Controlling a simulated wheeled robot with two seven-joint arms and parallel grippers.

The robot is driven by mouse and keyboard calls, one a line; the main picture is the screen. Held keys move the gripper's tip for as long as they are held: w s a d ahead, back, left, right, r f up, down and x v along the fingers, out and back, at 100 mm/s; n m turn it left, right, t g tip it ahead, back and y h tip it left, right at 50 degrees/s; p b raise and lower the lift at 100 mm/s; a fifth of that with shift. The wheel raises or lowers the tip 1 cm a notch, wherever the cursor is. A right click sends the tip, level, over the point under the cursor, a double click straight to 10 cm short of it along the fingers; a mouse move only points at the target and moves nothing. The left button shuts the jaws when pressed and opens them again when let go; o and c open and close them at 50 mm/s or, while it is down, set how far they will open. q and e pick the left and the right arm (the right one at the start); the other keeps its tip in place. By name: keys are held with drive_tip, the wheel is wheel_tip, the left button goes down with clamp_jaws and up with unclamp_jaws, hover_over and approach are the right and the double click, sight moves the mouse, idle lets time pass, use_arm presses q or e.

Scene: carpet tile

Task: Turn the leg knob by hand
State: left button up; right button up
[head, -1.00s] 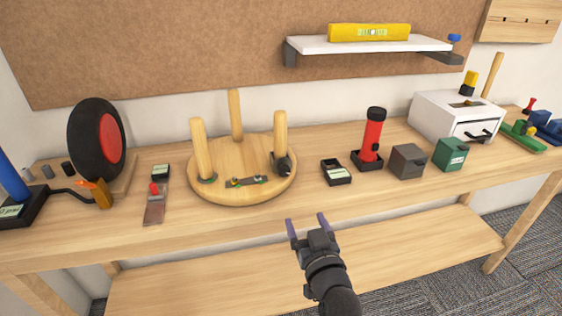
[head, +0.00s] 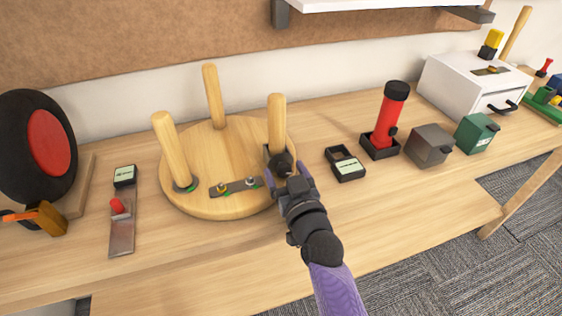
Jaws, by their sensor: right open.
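A round wooden stool top (head: 226,150) lies upside down on the bench with its legs pointing up. The right-hand leg (head: 277,118) has a dark bracket at its foot with a dark knob (head: 281,163) facing me. My right gripper (head: 288,174) is at the knob, its purple fingers open on either side of it. I cannot tell whether the fingers touch the knob. The gripper hides part of the bracket and of the stool's rim. My left gripper is out of view.
A small black tray (head: 345,164) and a red flashlight (head: 388,120) in a black holder stand right of the stool. Grey (head: 430,145) and green (head: 476,133) boxes stand further right. A scraper-like tool (head: 121,233) and a wheel (head: 40,145) are at the left. The bench front is clear.

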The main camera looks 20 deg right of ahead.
drive_tip(key=shift+s+r, duration=0.1)
drive_tip(key=shift+s, duration=0.15)
drive_tip(key=shift+c, duration=0.6)
clamp_jaws()
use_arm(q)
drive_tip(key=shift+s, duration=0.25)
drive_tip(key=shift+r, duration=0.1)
